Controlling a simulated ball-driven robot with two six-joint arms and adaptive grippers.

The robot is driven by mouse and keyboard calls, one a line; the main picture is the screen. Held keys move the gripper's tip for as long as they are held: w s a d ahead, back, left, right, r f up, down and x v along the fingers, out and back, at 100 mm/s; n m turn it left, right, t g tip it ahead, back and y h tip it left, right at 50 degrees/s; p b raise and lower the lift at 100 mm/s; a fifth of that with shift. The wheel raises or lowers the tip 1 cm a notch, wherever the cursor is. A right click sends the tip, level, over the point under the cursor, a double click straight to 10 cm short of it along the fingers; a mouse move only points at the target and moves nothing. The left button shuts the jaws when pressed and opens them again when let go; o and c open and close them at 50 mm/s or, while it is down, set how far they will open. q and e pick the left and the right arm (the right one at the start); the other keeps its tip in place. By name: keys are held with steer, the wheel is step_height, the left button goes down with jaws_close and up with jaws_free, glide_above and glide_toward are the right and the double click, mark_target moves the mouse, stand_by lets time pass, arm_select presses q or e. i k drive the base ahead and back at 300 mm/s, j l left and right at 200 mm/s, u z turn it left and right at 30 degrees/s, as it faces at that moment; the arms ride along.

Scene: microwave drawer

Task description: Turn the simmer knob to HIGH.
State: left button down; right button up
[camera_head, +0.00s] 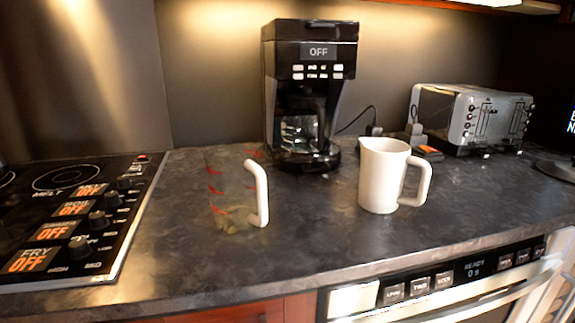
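The black cooktop (125,245) is at the left, with a column of black knobs along its right side. Beside them are orange displays that all read OFF. The front one is labelled FRY and the back one MELT. The display third from the back (56,231) seems to be the simmer one, though its label is too small to read surely. The simmer knob (97,219) appears to be the black knob just right of that display. Its pointer direction is too small to tell. Neither of my grippers is in view.
A clear measuring cup with red marks and a white handle (262,190) stands right of the cooktop. Farther right are a white pitcher (381,178), a black coffee maker (308,60) and a toaster (466,117). A drawer microwave (470,270) sits below the counter.

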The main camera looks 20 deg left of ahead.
mark_target(98, 221)
steer(key=u, duration=1.75)
